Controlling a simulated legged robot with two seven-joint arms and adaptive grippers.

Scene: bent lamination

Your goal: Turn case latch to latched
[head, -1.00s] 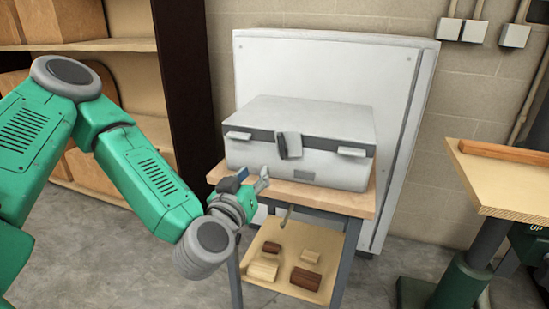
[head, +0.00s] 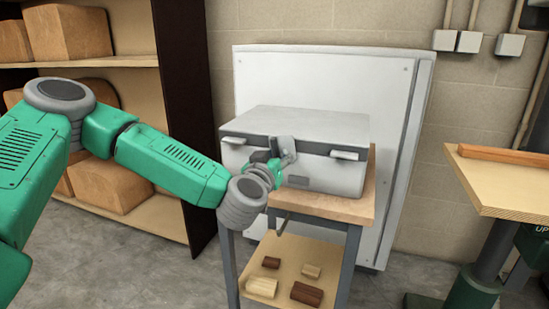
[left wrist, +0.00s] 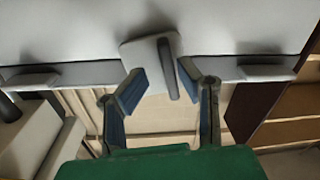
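The pale grey case (head: 310,130) sits shut on the small wooden-topped table, with a dark band around its front. The case latch (head: 287,143) is a grey plate with a lever at the middle of that front. In the left wrist view the latch lever (left wrist: 168,70) is a dark bar on a pale plate. My left gripper (head: 281,163) is at the case front by the latch. In the left wrist view its two blue-grey fingers (left wrist: 162,72) are apart, one on each side of the lever. I cannot tell whether they touch it. My right gripper is not in view.
Two side clasps (head: 344,155) flank the latch. The table's lower shelf (head: 290,256) holds several small wood blocks. A white panel (head: 390,130) stands behind the case. A wooden bench (head: 500,185) is at the right, and shelving with boxes (head: 68,33) is at the left.

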